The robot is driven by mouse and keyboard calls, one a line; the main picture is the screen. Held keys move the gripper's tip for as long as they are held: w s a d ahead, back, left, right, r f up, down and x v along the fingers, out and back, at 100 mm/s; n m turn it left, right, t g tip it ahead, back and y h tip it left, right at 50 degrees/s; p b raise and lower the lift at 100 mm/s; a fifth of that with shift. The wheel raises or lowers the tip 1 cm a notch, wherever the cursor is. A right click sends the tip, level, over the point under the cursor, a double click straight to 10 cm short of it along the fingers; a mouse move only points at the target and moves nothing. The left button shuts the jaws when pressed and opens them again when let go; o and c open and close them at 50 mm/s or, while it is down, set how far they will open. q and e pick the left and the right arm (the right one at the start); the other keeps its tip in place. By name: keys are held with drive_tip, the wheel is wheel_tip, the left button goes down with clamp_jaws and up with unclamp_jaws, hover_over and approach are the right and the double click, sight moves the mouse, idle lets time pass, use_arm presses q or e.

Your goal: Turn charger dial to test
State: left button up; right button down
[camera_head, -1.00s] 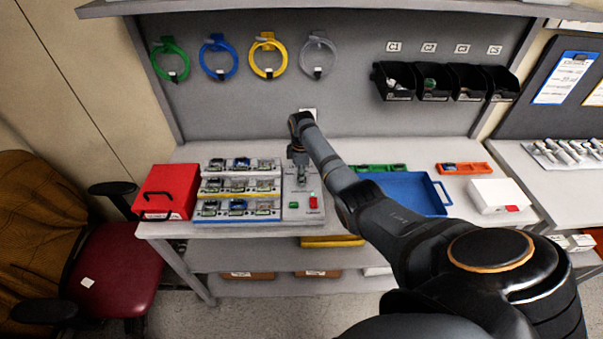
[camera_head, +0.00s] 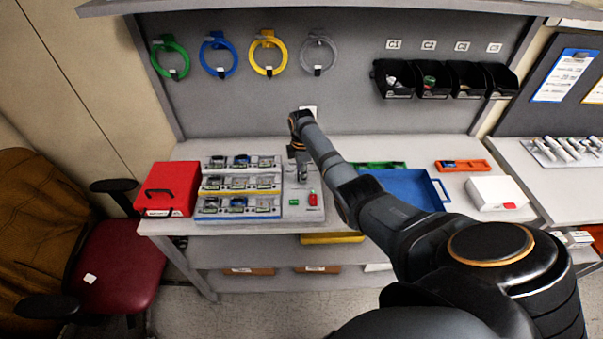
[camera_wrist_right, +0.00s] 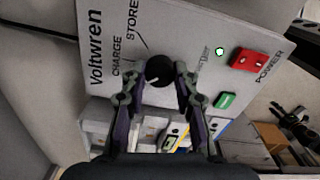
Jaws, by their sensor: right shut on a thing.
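The charger is a light panel (camera_wrist_right: 200,30) marked Voltwren, with STORE and CHARGE labels. Its black round dial (camera_wrist_right: 158,73) sits between the fingers of my right gripper (camera_wrist_right: 160,78), which is shut on it. A further label right of the dial is partly hidden by a finger and I cannot read it. In the head view the charger panel (camera_head: 305,211) stands right of the battery racks, with my right gripper (camera_head: 302,174) over its back part. The dial is hidden there. My left gripper is not in view.
The panel has a red POWER switch (camera_wrist_right: 249,61), a lit green lamp (camera_wrist_right: 219,51) and a green button (camera_wrist_right: 224,100). Racks of small units (camera_head: 238,187) and a red case (camera_head: 166,190) stand left. A blue tray (camera_head: 443,190) lies right, beneath my arm.

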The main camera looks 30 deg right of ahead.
drive_tip(key=c, duration=1)
unclamp_jaws()
drive_tip(key=shift+r, duration=0.1)
wheel_tip(320, 180, up, 12)
